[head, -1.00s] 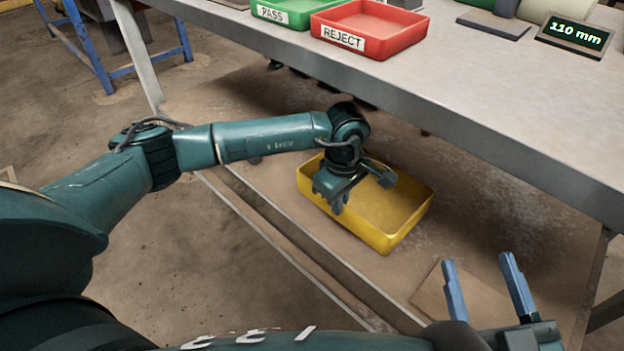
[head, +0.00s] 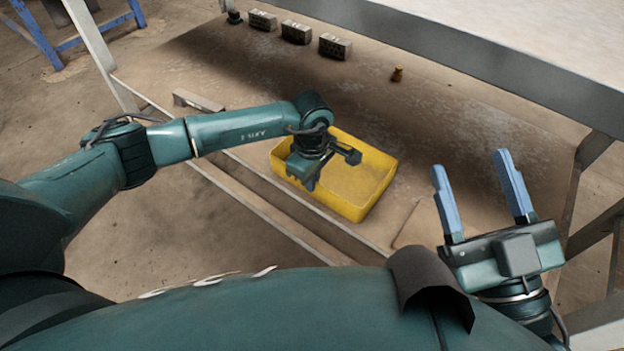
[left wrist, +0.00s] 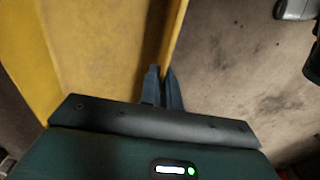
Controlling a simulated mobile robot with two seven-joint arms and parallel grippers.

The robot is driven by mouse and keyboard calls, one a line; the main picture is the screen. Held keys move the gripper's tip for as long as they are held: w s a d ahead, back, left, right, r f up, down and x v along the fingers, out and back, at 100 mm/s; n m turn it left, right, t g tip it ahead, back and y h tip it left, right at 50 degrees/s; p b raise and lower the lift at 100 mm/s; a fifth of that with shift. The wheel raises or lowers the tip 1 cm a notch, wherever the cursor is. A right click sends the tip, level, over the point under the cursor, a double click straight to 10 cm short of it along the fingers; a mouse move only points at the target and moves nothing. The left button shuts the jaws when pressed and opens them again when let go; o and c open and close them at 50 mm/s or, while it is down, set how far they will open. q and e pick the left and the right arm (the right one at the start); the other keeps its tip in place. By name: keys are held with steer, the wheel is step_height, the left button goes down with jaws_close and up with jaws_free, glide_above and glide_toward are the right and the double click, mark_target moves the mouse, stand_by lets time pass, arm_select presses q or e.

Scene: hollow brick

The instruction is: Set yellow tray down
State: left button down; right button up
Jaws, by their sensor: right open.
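The yellow tray (head: 372,207) is an open shallow box at the lower shelf, near its front edge, in the head view. Whether its base touches the shelf or hangs just above it, I cannot tell.
The lower shelf (head: 450,130) has bare room behind and right of the tray. Several grey bricks (head: 297,33) and a small brass-coloured piece (head: 397,74) stand farther back. The worktop (head: 520,60) overhangs the shelf at the upper right. A flat board (head: 415,225) lies right of the tray.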

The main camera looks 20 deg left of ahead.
arm_select(q)
steer(key=shift+f, duration=0.2)
steer(key=c, duration=1.6)
jaws_free()
arm_select(e)
steer(key=shift+r, duration=0.15)
arm_select(q)
steer(key=shift+r, duration=0.25)
step_height(320, 180, up, 6)
steer(key=p, duration=0.3)
steer(key=shift+r, duration=0.15)
steer(key=shift+r+p, duration=0.85)
steer(key=shift+r, duration=2)
arm_select(e)
steer(key=shift+s+f+m+g+h, duration=0.25)
steer(key=shift+f+m+g+h, duration=0.1)
steer(key=shift+f+h, duration=0.35)
steer(key=shift+s+f+m+g+h, duration=0.2)
steer(key=shift+f+m+g+h, duration=0.25)
steer(key=shift+f, duration=0.35)
